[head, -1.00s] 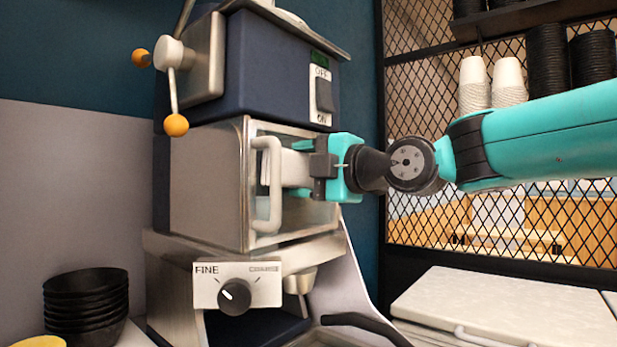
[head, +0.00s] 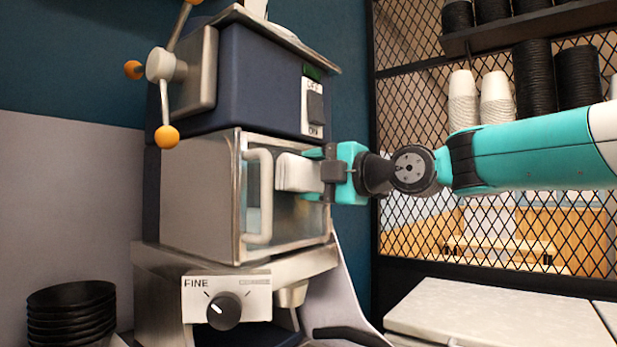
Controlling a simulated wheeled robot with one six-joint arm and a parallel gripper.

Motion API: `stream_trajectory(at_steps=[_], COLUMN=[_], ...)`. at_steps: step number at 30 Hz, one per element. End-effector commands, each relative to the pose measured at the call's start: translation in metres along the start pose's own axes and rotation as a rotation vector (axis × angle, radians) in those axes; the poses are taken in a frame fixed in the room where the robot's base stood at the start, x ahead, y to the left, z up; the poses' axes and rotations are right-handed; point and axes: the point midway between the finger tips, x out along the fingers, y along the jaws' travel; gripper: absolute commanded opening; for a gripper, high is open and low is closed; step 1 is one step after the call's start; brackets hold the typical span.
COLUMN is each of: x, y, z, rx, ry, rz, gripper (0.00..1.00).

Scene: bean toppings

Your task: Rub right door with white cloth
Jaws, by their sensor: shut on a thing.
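The right door (head: 285,229) is the glass-fronted, metal-framed door on the machine's middle section, with a pale vertical handle (head: 259,196) at its left. My gripper (head: 312,173) is in front of the door, right of the handle. It is shut on a folded white cloth (head: 295,173), which sticks out to the left of the fingers. The cloth lies over the upper middle of the glass; I cannot tell for sure whether it touches. The gripper hides part of the door's right side.
The machine has a three-armed lever with orange knobs (head: 166,137) at upper left and a dial (head: 224,311) below the door. Black bowls (head: 72,312) are stacked at lower left. A wire mesh (head: 420,232) and a pale counter lid (head: 490,315) are at right.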

Motion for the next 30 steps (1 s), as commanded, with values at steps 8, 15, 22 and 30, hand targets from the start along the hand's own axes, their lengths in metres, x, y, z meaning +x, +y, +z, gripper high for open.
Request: stream_trajectory(at_steps=[8,15,22,30], x=[0.0,0.001,0.003,0.004], y=[0.002,0.004,0.005,0.004], z=[0.023,0.038,0.056,0.059], rx=[0.0,0.001,0.001,0.001], ry=[0.0,-0.001,0.0,-0.001], rz=[0.001,0.0,0.0,0.0], gripper=[0.44,0.44,0.44,0.44])
